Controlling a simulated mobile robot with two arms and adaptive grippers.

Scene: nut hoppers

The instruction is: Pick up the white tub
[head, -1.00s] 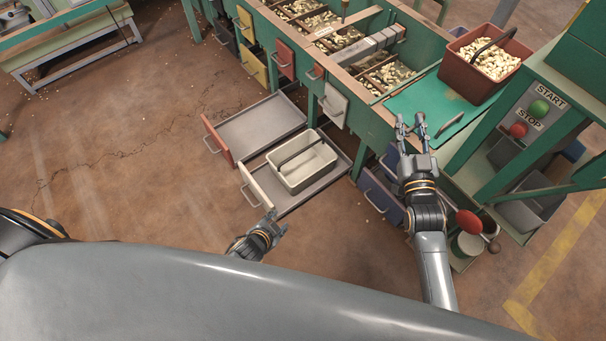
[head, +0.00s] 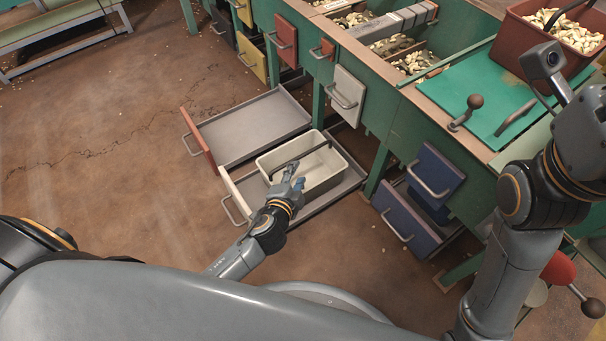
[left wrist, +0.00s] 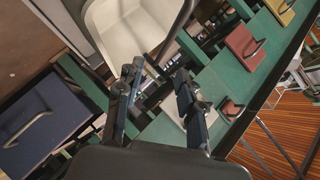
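The white tub (head: 337,178) stands in a pulled-out grey drawer with a cream front (head: 236,197). Its dark carrying handle (head: 315,152) lies across its top. My left gripper (head: 290,174) is over the tub's near side in the head view and covers part of it. In the left wrist view, the tub (left wrist: 128,22) is ahead and its handle (left wrist: 176,32) comes down towards the gap between my left gripper's fingers (left wrist: 156,78). The fingers are apart, with nothing seen held. My right arm is at the right; its fingers do not show.
An empty pulled-out drawer with a red front (head: 198,143) lies beside the tub's drawer. Blue drawers (head: 407,217) stick out at the right. The green bench holds nut compartments, a green mat (head: 490,95) and a brown tub of nuts (head: 510,45). Floor at left is open.

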